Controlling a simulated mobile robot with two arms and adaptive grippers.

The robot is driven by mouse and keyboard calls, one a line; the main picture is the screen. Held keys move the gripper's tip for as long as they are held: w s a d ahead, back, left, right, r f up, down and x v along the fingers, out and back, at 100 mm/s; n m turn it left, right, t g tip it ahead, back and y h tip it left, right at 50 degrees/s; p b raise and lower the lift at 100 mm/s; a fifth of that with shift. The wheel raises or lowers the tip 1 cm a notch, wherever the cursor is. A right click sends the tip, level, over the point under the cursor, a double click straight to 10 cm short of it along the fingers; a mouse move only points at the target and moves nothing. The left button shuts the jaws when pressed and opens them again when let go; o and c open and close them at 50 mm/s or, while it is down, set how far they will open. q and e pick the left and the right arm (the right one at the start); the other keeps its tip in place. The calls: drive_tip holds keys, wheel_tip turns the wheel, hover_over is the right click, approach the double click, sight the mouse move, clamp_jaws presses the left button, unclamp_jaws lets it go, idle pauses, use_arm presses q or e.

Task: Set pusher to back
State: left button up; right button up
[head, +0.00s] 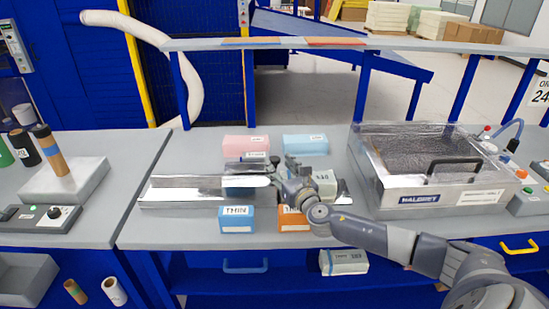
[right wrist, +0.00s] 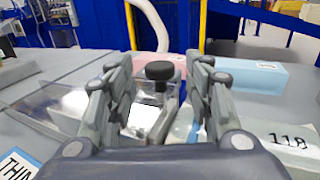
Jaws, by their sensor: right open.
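The pusher shows a round black knob (right wrist: 160,71) on a metallic block in the right wrist view, between the fingers and beyond their tips. In the head view its dark knob (head: 275,160) shows just past the gripper, at the right end of a long shiny metal tray (head: 190,197). My right gripper (right wrist: 159,92) is open, its fingers either side of the knob in the picture; contact is not visible. In the head view the right gripper (head: 281,173) partly covers the pusher. My left gripper is not in view.
Pink (head: 246,145) and light blue (head: 305,143) foam blocks lie behind the tray. A blue block (head: 236,219) and an orange block (head: 292,218) lie in front. A clear-lidded machine (head: 400,193) stands right. A shelf rail (head: 450,46) crosses behind the table.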

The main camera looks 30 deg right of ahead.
sight(277, 163)
drive_tip(key=w, duration=0.4)
drive_tip(key=shift+d, duration=0.3)
drive_tip(key=shift+f, duration=0.1)
drive_tip(key=c, duration=0.3)
clamp_jaws()
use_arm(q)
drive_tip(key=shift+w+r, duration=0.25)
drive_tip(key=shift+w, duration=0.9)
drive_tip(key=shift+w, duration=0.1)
use_arm(e)
drive_tip(key=shift+w, duration=0.1)
